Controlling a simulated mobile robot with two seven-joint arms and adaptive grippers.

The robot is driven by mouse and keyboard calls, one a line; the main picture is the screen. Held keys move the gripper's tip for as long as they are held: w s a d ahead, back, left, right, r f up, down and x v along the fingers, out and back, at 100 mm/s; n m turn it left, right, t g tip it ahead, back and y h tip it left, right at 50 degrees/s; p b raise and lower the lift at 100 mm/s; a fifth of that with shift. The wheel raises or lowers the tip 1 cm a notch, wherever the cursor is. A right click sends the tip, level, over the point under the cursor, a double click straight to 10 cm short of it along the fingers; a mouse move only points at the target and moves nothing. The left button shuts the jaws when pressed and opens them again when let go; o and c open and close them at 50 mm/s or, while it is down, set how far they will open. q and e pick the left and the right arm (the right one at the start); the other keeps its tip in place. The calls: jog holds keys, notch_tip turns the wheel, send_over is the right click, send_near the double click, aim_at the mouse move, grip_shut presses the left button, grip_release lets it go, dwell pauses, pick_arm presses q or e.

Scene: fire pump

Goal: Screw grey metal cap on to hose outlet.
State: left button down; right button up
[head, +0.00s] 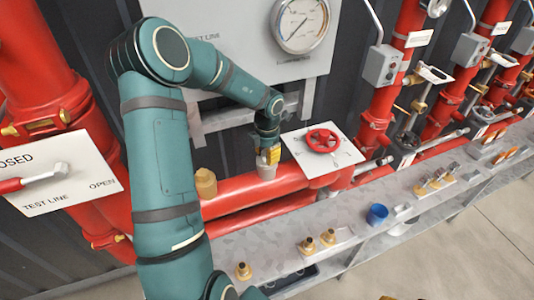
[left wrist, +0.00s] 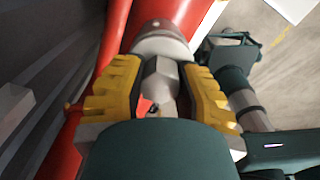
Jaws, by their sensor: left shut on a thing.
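My left gripper (head: 268,153) is shut on the grey metal cap (head: 266,171), above the upper red pipe. In the left wrist view, the yellow finger pads of my left gripper (left wrist: 160,92) press both sides of the cap's hexagonal grip (left wrist: 160,80). The cap's round rim (left wrist: 162,38) faces the red pipe (left wrist: 125,25). The hose outlet under the cap is hidden, and I cannot tell whether the threads are engaged. Only a small yellow and dark bit, apparently my right gripper (head: 388,298), shows at the bottom edge of the head view.
A brass-coloured fitting (head: 205,183) stands left of the cap. A red handwheel (head: 322,139) on a white plate is close on the right. A grey shelf (head: 270,235) below carries brass fittings (head: 307,245) and a blue cup (head: 377,214). A pressure gauge (head: 300,22) hangs above.

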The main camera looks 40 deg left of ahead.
pick_arm(q)
jog(key=shift+f, duration=0.2)
jog(key=shift+f, duration=0.15)
dwell(0.7)
jog(key=c, duration=1.6)
grip_release()
grip_shut()
jog(key=m, duration=0.6)
